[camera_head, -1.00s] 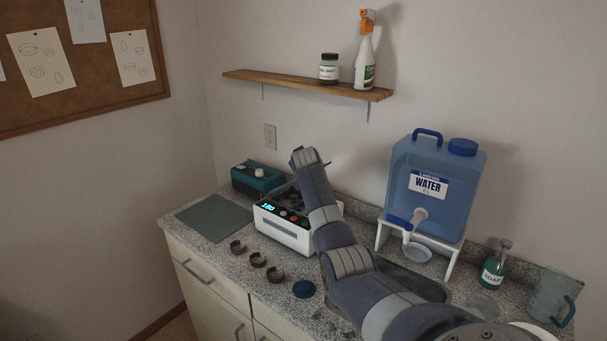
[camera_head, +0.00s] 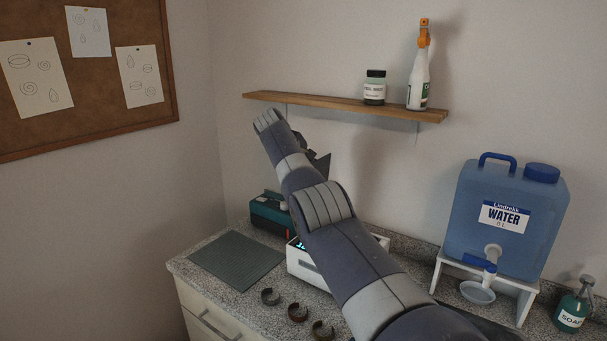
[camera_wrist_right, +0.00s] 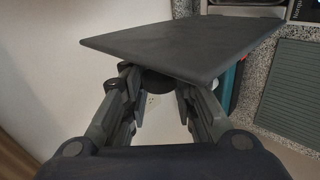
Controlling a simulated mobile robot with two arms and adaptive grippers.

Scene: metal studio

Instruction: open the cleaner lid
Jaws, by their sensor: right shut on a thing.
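The cleaner (camera_head: 304,264) is a white box with a lit display on the counter, mostly hidden behind my right arm in the head view. Its lid (camera_wrist_right: 180,45) is a flat dark plate, clear of the cleaner and tilted in the right wrist view. A dark corner, probably of the lid (camera_head: 320,168), shows beside my arm in the head view. My right gripper (camera_wrist_right: 160,100) is shut on the round knob under the plate in the wrist view. My left gripper is not in view.
A teal device (camera_head: 268,212) and a grey-green mat (camera_head: 236,262) are left of the cleaner. Several small dark rings (camera_head: 297,312) lie in front. A blue water container (camera_head: 508,220) on a white stand is right. A wooden shelf (camera_head: 340,105) with two bottles hangs above.

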